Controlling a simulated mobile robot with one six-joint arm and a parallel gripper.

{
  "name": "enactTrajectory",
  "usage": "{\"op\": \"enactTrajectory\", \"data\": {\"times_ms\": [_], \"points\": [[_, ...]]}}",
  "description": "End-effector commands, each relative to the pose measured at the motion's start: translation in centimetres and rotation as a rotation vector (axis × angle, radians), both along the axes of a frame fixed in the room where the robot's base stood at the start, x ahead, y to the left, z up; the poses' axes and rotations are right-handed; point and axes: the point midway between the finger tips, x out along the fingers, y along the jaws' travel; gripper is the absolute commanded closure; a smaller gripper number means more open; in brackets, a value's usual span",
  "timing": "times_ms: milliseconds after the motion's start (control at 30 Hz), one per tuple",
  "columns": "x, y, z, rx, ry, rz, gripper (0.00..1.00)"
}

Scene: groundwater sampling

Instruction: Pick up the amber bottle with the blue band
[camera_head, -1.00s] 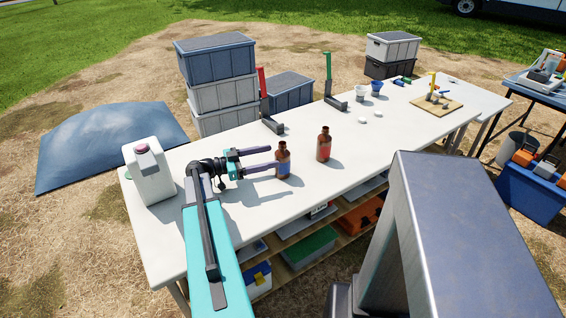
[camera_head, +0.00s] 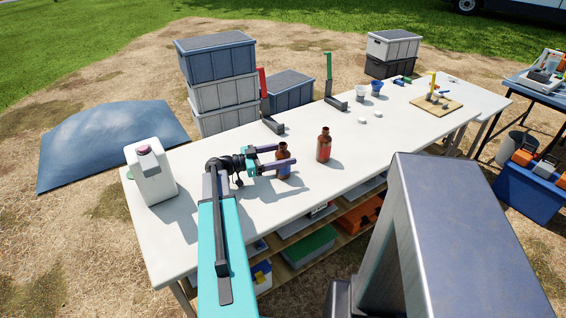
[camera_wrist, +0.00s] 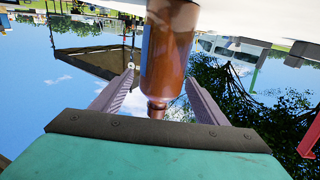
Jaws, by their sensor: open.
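The amber bottle with the blue band (camera_head: 283,172) stands upright on the white table. Its brown neck shows in the head view, and a finger crosses in front of its upper body. My gripper (camera_head: 288,154) is open, with its two purple fingers level, one on each side of the bottle. In the wrist view the bottle (camera_wrist: 170,45) appears upside down between the fingertips (camera_wrist: 161,80), a gap showing at the left finger; contact at the right one is unclear. A second amber bottle, with a red band (camera_head: 324,149), stands to the right, apart from my gripper.
A white jug (camera_head: 150,176) stands at the table's left end. A red-handled stand (camera_head: 268,110) and a green-handled stand (camera_head: 332,90) are along the far edge. Small cups and a wooden board (camera_head: 437,105) lie further right. Bare tabletop (camera_head: 380,145) lies right of the bottles.

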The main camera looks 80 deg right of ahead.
Motion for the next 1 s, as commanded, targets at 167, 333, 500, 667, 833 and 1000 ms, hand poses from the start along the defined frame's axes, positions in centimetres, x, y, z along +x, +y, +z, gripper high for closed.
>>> {"op": "enactTrajectory", "data": {"times_ms": [167, 333, 500, 667, 833, 1000], "points": [[-0.06, -0.03, -0.03, 0.000, 0.000, 0.000, 0.33], [-0.07, -0.02, -0.03, 0.000, 0.000, 0.000, 0.33], [-0.08, -0.03, -0.03, 0.000, 0.000, 0.000, 0.33], [-0.09, -0.02, -0.03, 0.000, 0.000, 0.000, 0.55], [-0.11, -0.03, -0.03, 0.000, 0.000, -0.001, 0.83], [-0.12, -0.03, 0.03, 0.000, 0.001, -0.001, 0.84]]}}
